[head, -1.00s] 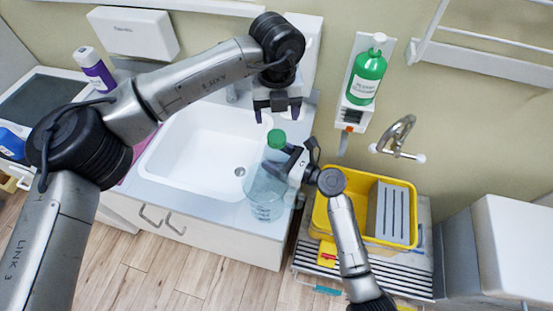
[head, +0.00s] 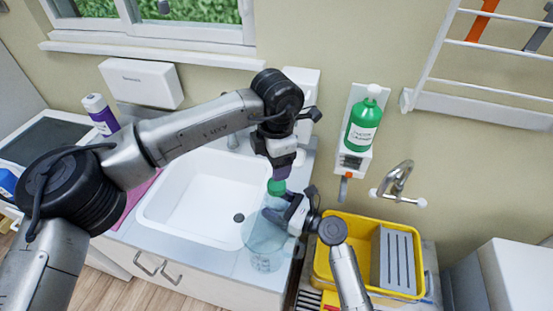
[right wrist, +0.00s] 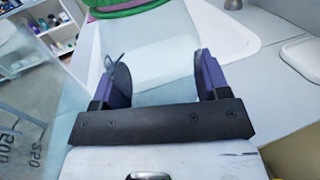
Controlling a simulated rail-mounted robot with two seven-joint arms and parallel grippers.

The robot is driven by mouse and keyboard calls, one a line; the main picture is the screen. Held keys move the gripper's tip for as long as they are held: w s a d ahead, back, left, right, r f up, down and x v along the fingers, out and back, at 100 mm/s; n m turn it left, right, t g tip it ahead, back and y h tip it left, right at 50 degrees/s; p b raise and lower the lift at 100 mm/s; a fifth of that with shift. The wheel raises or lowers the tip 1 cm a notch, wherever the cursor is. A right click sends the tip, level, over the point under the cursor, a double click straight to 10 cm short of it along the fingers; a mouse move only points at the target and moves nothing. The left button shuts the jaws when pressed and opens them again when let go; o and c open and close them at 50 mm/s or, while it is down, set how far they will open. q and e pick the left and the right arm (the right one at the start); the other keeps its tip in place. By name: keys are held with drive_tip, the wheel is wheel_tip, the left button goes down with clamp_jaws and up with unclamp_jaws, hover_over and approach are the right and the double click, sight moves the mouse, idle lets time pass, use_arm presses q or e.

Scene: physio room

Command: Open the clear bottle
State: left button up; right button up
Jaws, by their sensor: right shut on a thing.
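The clear bottle (head: 262,245) is see-through with a green cap (head: 277,187), and stands upright at the right front of the sink counter. My right gripper (head: 275,214) is shut on its upper body from the right. In the right wrist view the bottle (right wrist: 150,68) is between the two fingers, with green at its top. My left gripper (head: 281,172) points down directly over the cap, its fingertips at or just above it. Its fingers line up in this view, so their gap and any contact are hidden.
The white sink (head: 200,205) lies left of the bottle. A green pump bottle (head: 364,122) hangs on the wall at the right. A yellow tub (head: 335,275) with a grey ribbed insert is close to my right arm. A purple-labelled bottle (head: 101,115) stands far left.

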sight(277, 184)
use_arm(q)
drive_tip(key=m, duration=1.1)
drive_tip(key=shift+d+f+m, duration=0.1)
drive_tip(key=shift+m, duration=0.3)
drive_tip(key=m, duration=0.3)
drive_tip(key=shift+m, duration=0.3)
drive_tip(key=m, duration=0.4)
drive_tip(key=shift+d, duration=0.1)
drive_tip(key=m, duration=0.3)
drive_tip(key=shift+m, duration=0.3)
drive_tip(key=m, duration=0.6)
drive_tip(key=shift+m, duration=0.3)
drive_tip(key=shift+f+m, duration=0.3)
drive_tip(key=shift+f, duration=3.7)
